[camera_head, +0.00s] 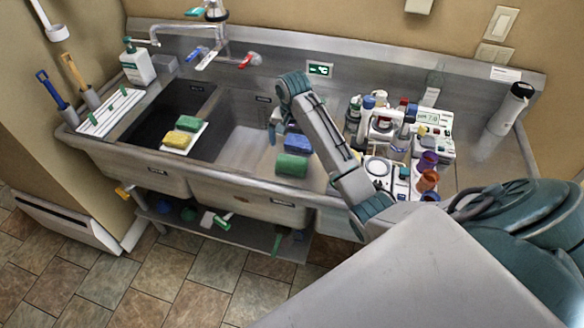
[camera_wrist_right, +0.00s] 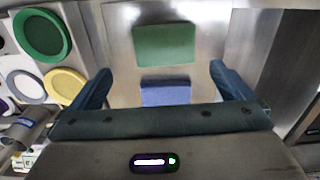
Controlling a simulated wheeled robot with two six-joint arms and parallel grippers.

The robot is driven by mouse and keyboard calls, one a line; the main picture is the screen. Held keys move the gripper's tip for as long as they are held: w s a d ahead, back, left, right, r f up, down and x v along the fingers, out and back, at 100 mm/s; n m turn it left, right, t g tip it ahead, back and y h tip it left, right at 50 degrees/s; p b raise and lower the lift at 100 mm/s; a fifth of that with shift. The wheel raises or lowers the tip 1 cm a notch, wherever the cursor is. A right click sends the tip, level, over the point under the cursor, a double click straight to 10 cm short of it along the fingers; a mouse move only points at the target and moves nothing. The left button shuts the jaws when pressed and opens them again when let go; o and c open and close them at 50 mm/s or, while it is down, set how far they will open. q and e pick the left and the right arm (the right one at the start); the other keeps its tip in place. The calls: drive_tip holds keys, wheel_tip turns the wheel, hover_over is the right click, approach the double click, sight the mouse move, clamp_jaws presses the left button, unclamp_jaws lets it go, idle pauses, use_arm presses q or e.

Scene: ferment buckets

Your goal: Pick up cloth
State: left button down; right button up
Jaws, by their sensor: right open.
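In the right wrist view the green pad (camera_wrist_right: 163,45) lies beyond the blue pad (camera_wrist_right: 165,94), whose near part is hidden by my gripper body. My right gripper (camera_head: 277,128) is open and empty, above and just left of the blue pad. In the wrist view its fingers (camera_wrist_right: 160,72) spread to either side of the pads, apart from them. My left gripper is out of view.
Bottles and instruments crowd the counter at right, near my forearm. The faucet (camera_head: 200,38) stands behind the basins.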

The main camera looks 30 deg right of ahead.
hover_over(292, 163)
drive_tip(key=f, duration=0.2)
drive_tip(key=w+f, duration=0.1)
drive_tip(key=f, duration=0.1)
drive_tip(key=shift+f, duration=0.2)
drive_tip(key=f+p, duration=0.1)
drive_tip(key=s+f+p, duration=0.1)
drive_tip(key=f+p, duration=0.1)
drive_tip(key=shift+s+f, duration=0.2)
drive_tip(key=shift+f, duration=0.35)
drive_tip(key=shift+w+f, duration=0.1)
drive_tip(key=shift+f, duration=0.15)
drive_tip(key=shift+w+f, duration=0.15)
drive_tip(key=shift+w, duration=0.05)
drive_tip(key=shift+s, duration=0.1)
drive_tip(key=c, duration=0.7)
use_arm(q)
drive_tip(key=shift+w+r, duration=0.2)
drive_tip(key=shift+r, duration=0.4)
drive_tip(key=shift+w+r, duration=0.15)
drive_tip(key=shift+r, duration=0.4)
